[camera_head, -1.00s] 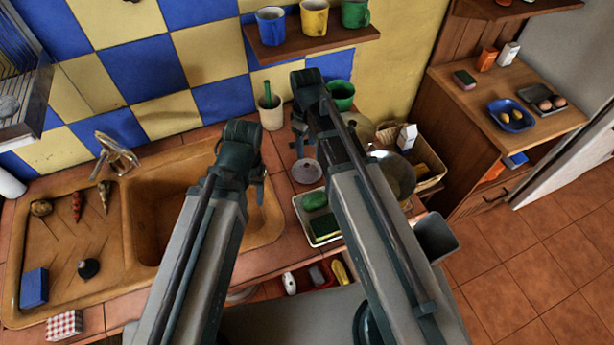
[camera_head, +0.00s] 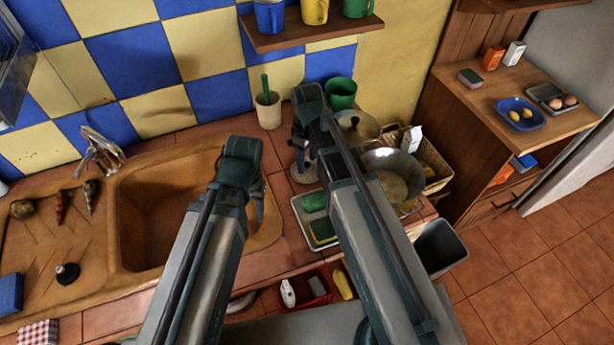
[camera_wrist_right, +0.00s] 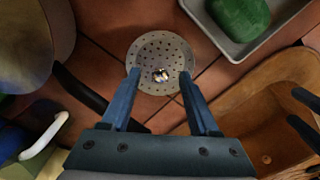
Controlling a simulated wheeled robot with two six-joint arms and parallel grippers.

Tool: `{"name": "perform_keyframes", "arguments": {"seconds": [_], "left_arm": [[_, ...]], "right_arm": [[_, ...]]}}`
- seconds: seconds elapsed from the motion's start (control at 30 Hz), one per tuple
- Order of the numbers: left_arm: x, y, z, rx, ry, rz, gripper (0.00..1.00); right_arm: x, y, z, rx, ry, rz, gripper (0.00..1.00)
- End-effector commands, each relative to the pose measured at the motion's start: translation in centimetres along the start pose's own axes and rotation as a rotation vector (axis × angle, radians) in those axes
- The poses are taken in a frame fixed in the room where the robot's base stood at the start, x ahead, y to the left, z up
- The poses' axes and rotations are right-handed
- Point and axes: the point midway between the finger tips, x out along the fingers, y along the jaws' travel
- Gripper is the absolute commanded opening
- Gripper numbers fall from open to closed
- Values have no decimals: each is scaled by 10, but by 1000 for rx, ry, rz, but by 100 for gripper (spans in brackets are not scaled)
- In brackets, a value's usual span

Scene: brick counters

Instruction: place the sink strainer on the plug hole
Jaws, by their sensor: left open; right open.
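The sink strainer (camera_head: 303,177) is a round perforated metal disc with a small knob. It lies on the tiled counter right of the sink (camera_head: 150,225), partly hidden by my right gripper (camera_head: 302,160) in the head view. In the right wrist view the strainer (camera_wrist_right: 160,50) is just ahead of my open right gripper (camera_wrist_right: 158,75). The knob appears between its fingertips, and I see no grip on it. My left gripper (camera_head: 258,205) is open and empty over the right side of the sink.
A white tray (camera_head: 297,205) with a green item and a sponge lies close to the strainer. A pan (camera_head: 390,165), a lid (camera_head: 356,125), a beige pot (camera_head: 268,112) and a green cup (camera_head: 341,92) stand nearby. A black plug (camera_head: 67,273) rests on the drainboard.

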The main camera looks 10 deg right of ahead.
Motion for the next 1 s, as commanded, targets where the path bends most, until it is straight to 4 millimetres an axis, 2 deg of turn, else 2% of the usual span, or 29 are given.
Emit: {"name": "perform_keyframes", "arguments": {"seconds": [0.03, 0.3, 0.63, 1.0], "left_arm": [[8, 1, 0, 0, 0, 0, 55], [7, 1, 0, 0, 0, 0, 55], [7, 1, 0, 0, 0, 0, 55], [6, 1, 0, 0, 0, 0, 55]], "right_arm": [[8, 0, 0, 0, 0, 0, 61], [7, 0, 0, 0, 0, 0, 61], [7, 0, 0, 0, 0, 0, 2], [6, 0, 0, 0, 0, 0, 0]]}}
